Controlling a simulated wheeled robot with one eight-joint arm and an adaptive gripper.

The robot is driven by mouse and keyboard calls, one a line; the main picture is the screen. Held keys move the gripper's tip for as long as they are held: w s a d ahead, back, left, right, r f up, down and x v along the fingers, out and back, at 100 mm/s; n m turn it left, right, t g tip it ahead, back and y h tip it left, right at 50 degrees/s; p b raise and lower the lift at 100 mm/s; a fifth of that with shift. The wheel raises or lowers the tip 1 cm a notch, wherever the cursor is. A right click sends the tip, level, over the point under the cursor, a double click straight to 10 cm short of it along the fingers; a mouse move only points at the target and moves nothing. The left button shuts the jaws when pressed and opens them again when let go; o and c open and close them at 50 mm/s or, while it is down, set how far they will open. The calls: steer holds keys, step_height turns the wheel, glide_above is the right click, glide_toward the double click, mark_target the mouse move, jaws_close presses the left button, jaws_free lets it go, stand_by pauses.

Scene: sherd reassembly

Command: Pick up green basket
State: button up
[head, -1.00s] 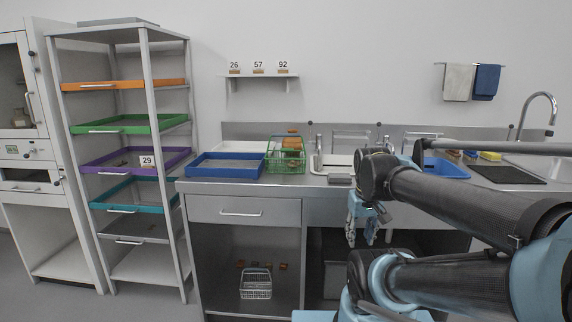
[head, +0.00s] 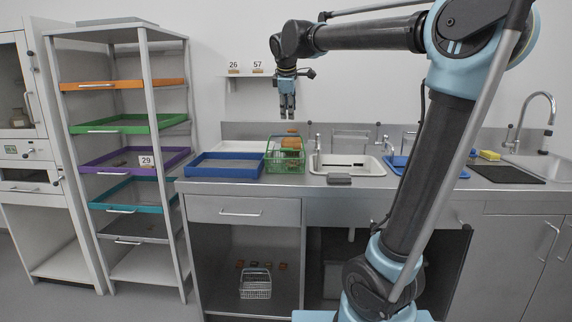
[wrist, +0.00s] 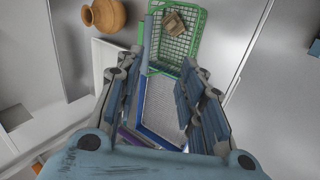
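The green basket (head: 285,157) is a wire basket standing on the steel counter, between a blue tray and a white sink basin. Brown pieces show in it. In the wrist view the basket (wrist: 190,50) is at the top centre, beyond the fingertips, with a brown piece (wrist: 174,24) inside. My gripper (head: 288,114) hangs pointing down above the basket, clear of it. In the wrist view my gripper (wrist: 165,80) has its fingers apart with nothing between them.
A blue tray (head: 224,173) lies left of the basket, and a white basin (head: 345,165) is to its right. A small wall shelf with number cards (head: 246,71) is behind my gripper. An orange-brown pot (wrist: 104,15) shows in the wrist view. A shelf rack stands left.

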mark_target(281, 135)
steer(key=shift+n, duration=0.6)
steer(key=shift+w+a+f, duration=0.55)
steer(key=shift+w+f, duration=1.3)
steer(key=shift+f, duration=0.3)
steer(key=shift+w+a+f, duration=0.5)
steer(key=shift+w+f, duration=1.35)
steer(key=shift+f, duration=0.25)
steer(key=shift+w+a+f, duration=0.55)
steer(key=shift+w+f, duration=1.3)
steer(key=shift+f, duration=0.3)
jaws_close()
